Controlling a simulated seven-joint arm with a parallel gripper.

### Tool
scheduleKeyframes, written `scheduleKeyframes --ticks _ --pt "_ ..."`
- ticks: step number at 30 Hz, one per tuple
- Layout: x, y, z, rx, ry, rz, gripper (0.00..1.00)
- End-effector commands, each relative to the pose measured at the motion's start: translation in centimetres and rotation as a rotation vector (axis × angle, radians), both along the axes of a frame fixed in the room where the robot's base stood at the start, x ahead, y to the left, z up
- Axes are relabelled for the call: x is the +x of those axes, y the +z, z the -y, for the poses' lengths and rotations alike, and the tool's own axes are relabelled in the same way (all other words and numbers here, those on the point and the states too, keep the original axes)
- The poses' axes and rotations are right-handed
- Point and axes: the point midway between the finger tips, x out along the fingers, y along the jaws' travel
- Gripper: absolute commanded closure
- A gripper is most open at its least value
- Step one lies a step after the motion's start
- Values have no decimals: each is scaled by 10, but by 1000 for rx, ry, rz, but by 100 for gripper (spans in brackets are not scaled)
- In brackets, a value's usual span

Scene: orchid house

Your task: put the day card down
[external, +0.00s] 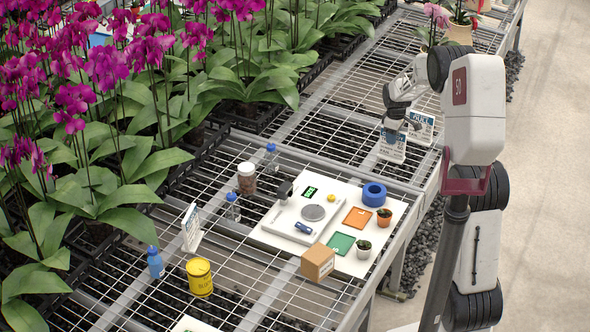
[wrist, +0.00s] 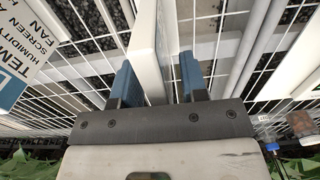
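My gripper (wrist: 160,82) has two blue-tipped fingers, set apart. A white panel (wrist: 145,40), seen nearly edge-on, stands between them. It is close to the left finger, with a gap to the right one. In the external view my gripper (external: 404,124) is low over the far bench, at two white and blue cards. The right card (external: 424,120) reads "QUIET". The left card (external: 391,150) stands in front of it; a card lettered "TEMP", "HUMIDITY", "SCREEN", "FAN" (wrist: 25,45) also shows in the wrist view. I cannot tell which is the day card.
Another upright card (external: 190,228) stands on the near bench by a yellow tin (external: 199,278) and a blue bottle (external: 155,263). A white board (external: 395,208) holds a scale, coloured squares and small pots. Orchids fill the left. Mesh between the board and my gripper is clear.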

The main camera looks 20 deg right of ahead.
Motion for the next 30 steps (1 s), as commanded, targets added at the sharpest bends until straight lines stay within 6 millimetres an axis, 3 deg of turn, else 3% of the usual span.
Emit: scheduleKeyframes --ticks 11,30 --pt "0 20 0 0 0 1 60" --pt "0 111 0 0 0 0 60"
